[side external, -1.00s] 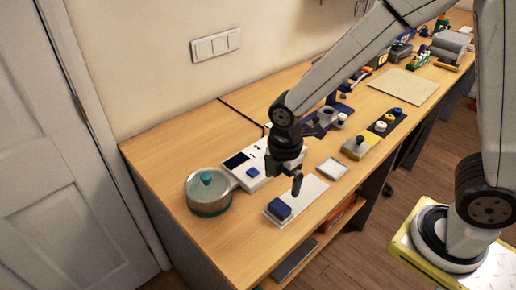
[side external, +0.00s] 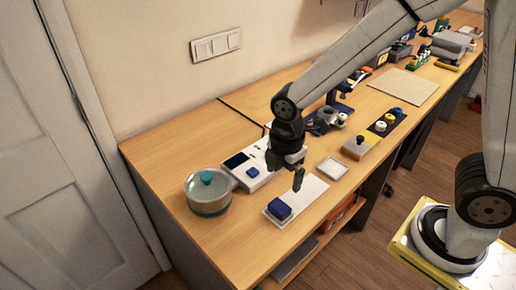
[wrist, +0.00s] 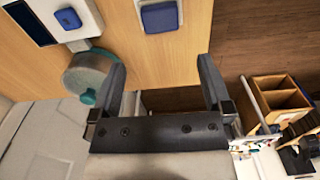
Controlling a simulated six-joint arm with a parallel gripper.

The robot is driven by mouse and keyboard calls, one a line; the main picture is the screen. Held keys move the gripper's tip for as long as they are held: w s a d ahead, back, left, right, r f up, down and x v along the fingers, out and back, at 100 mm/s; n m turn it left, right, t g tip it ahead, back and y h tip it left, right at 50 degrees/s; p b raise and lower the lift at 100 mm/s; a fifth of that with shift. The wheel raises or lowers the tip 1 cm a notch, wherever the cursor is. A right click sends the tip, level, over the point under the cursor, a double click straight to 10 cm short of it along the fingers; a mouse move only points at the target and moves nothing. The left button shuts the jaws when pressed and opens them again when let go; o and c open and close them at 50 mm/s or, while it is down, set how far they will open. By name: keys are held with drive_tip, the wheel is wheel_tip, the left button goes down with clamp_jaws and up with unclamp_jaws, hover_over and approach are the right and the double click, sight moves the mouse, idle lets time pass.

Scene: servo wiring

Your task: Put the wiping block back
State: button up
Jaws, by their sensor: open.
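My gripper (side external: 287,170) is open and empty, above the board and apart from the block. In the wrist view its two fingers (wrist: 164,66) are spread wide with only the table between them.
A lidded pot (side external: 208,192) stands to the left, beside a white device (side external: 248,170) with a dark screen and blue button. A white square tray (side external: 332,168) and a yellow-grey block (side external: 357,147) lie to the right. The table's front edge is close to the block.

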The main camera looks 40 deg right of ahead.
drive_tip(key=s+d+m+t, duration=0.2)
drive_tip(key=s+d+m, duration=0.2)
drive_tip(key=d+m, duration=0.6)
drive_tip(key=m, duration=0.7)
drive_tip(key=shift+r+m+t, duration=0.15)
drive_tip(key=shift+m+t, duration=0.15)
idle(0.4)
